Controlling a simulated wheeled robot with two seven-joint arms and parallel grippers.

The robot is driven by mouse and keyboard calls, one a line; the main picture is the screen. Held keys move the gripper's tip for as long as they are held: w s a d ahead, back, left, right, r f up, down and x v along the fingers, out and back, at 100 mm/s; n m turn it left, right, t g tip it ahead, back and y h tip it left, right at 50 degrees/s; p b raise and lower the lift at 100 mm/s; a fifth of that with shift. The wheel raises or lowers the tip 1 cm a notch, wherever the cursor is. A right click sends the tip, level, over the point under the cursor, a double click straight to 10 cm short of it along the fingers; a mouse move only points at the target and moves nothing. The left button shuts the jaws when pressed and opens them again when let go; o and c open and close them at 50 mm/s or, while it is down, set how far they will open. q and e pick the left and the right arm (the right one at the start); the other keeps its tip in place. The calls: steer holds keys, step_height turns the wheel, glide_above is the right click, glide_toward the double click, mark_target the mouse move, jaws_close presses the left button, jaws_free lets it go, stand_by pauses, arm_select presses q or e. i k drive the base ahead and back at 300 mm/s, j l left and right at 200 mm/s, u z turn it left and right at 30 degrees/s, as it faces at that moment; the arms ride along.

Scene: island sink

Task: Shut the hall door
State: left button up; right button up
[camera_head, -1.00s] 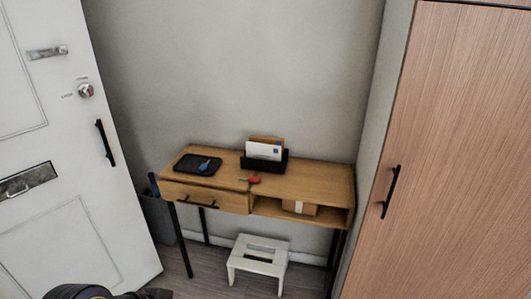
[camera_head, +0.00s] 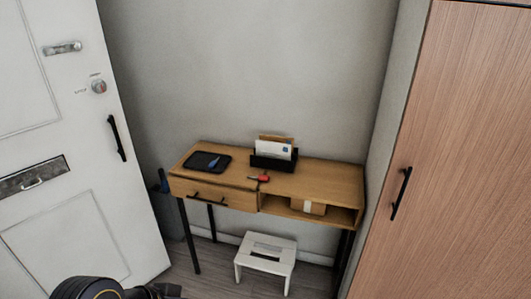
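A white door (camera_head: 60,140) stands at the left of the head view, seen at an angle. It has a black vertical pull handle (camera_head: 117,138) near its right edge. A round lock (camera_head: 98,87), a metal latch (camera_head: 62,47) and a letter slot (camera_head: 32,178) are on its face. Part of my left arm shows at the bottom left, in front of the door's lower part. Its fingertips cannot be made out, so I cannot tell whether that gripper is open. My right gripper is not in view.
A wooden console table (camera_head: 330,174) stands against the back wall with a black tray (camera_head: 197,166), letter holder (camera_head: 273,163) and red-tagged key (camera_head: 263,178). A white step stool (camera_head: 267,258) stands below. A dark bin (camera_head: 168,212) is beside the door. A wooden cabinet (camera_head: 465,150) fills the right.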

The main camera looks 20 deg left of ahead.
mark_target(96, 217)
steer(key=u, duration=2.25)
